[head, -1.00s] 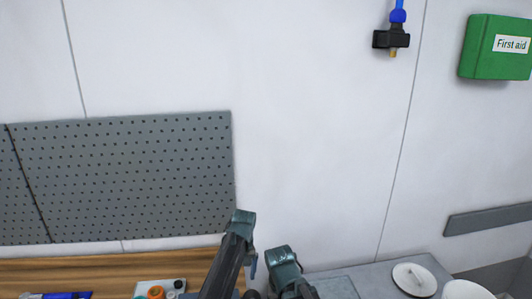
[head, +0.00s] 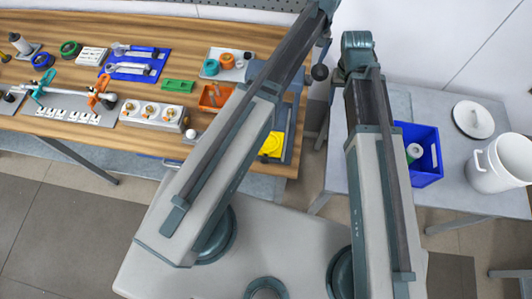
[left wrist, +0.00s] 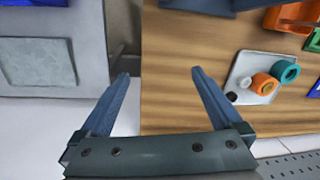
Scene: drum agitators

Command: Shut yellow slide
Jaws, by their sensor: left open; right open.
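A yellow part (head: 272,145), apparently the slide, sits on a dark grey fixture at the right end of the wooden bench in the head view. My left arm passes just left of it and hides part of the fixture. I cannot tell how far the slide is open. The left wrist view does not show the yellow part.
The wooden bench (head: 50,105) holds an orange bin (head: 214,97), a white tray of tape rolls (left wrist: 243,84) and a white block with several knobs (head: 153,114). The grey side table (head: 455,185) carries a blue bin (head: 426,172), a white bucket (head: 503,168) and a lid.

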